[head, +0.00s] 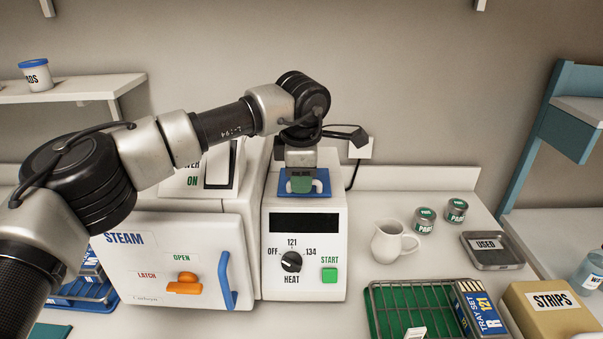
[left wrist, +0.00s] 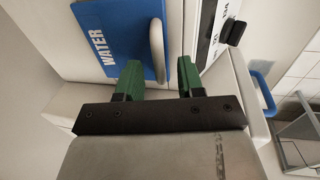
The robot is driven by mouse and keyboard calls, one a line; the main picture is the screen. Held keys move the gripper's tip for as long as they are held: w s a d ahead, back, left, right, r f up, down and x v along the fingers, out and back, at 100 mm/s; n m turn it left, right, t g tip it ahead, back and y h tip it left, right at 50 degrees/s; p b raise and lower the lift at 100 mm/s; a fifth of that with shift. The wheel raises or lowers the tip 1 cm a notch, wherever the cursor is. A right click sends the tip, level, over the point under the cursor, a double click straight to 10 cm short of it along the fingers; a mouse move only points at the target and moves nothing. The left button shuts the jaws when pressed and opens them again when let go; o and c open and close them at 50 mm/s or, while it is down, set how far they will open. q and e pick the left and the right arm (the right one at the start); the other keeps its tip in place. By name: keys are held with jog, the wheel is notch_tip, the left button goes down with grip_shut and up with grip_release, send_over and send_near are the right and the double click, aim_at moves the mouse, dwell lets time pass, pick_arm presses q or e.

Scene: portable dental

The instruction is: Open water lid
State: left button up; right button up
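The water lid (head: 325,181) is a blue plate on top of the white steam unit, and it lies closed. In the left wrist view the lid (left wrist: 96,30) reads WATER and carries a pale loop handle (left wrist: 157,48). My left gripper (head: 301,183) is over the lid from above. In the left wrist view its green fingers (left wrist: 158,72) are apart, with the near end of the handle between them and gaps on both sides. In the head view the gripper hides part of the lid and handle. My right gripper is not in view.
The heat dial (head: 291,262) and green start button (head: 330,275) are on the unit's front. The chamber door (head: 160,285) with a blue handle is left. A white jug (head: 392,241), tins, a used tray (head: 490,262) and a green rack (head: 400,300) stand to the right.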

pick_arm(q)
grip_shut()
